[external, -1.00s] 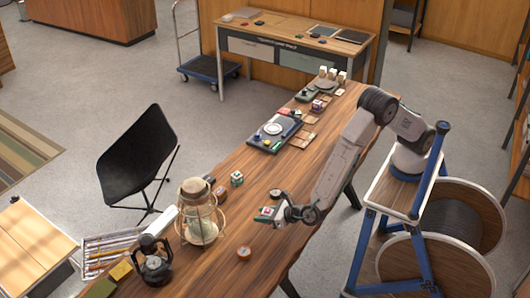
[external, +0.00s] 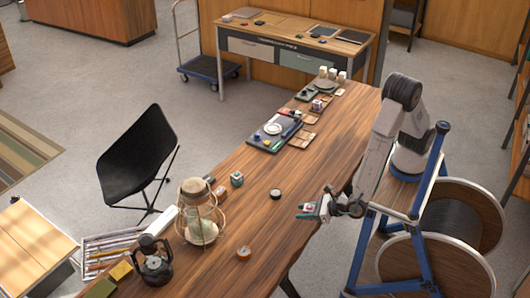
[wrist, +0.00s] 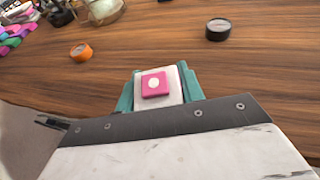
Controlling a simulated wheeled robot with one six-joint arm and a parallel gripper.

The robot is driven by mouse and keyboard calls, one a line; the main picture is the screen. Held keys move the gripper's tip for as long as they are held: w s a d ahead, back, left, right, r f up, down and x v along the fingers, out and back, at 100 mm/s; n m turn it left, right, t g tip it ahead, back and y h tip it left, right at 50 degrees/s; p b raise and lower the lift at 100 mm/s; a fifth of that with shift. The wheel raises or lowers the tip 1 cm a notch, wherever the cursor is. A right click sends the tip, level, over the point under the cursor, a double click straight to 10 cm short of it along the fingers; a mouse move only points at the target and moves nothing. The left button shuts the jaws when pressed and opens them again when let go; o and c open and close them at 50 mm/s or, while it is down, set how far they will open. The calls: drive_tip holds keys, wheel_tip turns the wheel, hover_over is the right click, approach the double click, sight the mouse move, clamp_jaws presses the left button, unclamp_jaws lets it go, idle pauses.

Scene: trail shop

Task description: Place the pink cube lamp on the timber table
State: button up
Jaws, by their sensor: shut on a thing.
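The pink cube lamp (wrist: 155,84) shows in the wrist view as a pink square with a white round spot, over a white body. My gripper (wrist: 155,92) is shut on it, with a teal finger on each side. In the external view my gripper (external: 310,209) is at the right edge of the timber table (external: 215,262), and the lamp there is small and hard to make out. The table's brown grained top (wrist: 190,52) lies beyond the lamp in the wrist view. Whether the lamp touches the table cannot be told.
A black round tin (external: 275,194) and an orange round tin (external: 243,253) stand on the table near my gripper. Bare wood lies between the tins.

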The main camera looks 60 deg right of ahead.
drive_tip(key=w+d, duration=0.1)
drive_tip(key=w, duration=0.2)
drive_tip(key=w+d+r, duration=0.1)
drive_tip(key=w+d, duration=0.1)
drive_tip(key=w, duration=0.2)
drive_tip(key=w+d+r, duration=0.1)
drive_tip(key=w+d, duration=0.1)
drive_tip(key=w, duration=0.1)
drive_tip(key=shift+w+d, duration=0.1)
drive_tip(key=shift+w, duration=0.25)
drive_tip(key=w+d+r+m+h, duration=0.2)
drive_tip(key=w+d+r, duration=0.1)
drive_tip(key=w+d, duration=0.95)
drive_tip(key=w+d+r+m+h, duration=0.1)
drive_tip(key=w+d+h, duration=0.1)
drive_tip(key=d, duration=0.8)
drive_tip(key=w+d+r+m+h, duration=0.2)
drive_tip(key=w+d, duration=0.2)
drive_tip(key=d, duration=0.7)
drive_tip(key=w+d+r+m+h, duration=0.1)
drive_tip(key=w+d+h, duration=0.1)
drive_tip(key=d, duration=0.9)
drive_tip(key=shift+w+d+r+m, duration=0.15)
drive_tip(key=shift+w+r+m, duration=0.1)
drive_tip(key=shift+w+m, duration=0.2)
